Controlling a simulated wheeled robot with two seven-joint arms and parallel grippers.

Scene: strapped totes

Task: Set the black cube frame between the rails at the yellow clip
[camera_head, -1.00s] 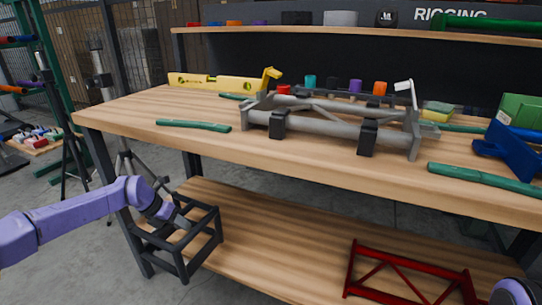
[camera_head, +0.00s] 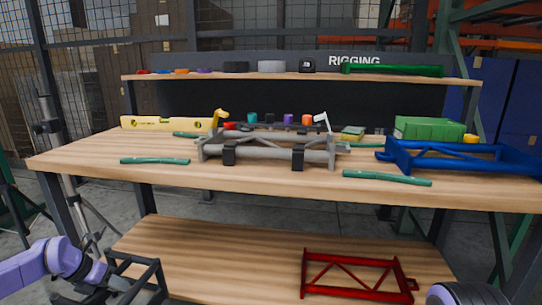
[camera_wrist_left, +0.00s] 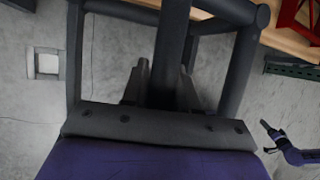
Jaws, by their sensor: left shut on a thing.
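The black cube frame (camera_head: 140,260) is at the bottom left of the head view, low beside the bench's lower shelf. My left gripper (camera_head: 118,284) is shut on one of its bars; in the left wrist view the fingers straddle a dark bar (camera_wrist_left: 172,50). The frame's lower part is cut off in the head view. The grey rails (camera_head: 270,153) lie on the bench top with black straps around them. The yellow clip (camera_head: 219,117) stands up at their left end, a white clip (camera_head: 322,121) at the right. My right gripper (camera_wrist_left: 268,137) looks open and empty in the wrist view.
A yellow level (camera_head: 165,123) lies behind the rails. Green bars (camera_head: 155,161) lie at the front edge. A blue truss frame (camera_head: 460,162) and green box (camera_head: 428,129) are at right. A red truss frame (camera_head: 350,290) is on the lower shelf. An upper shelf overhangs the back.

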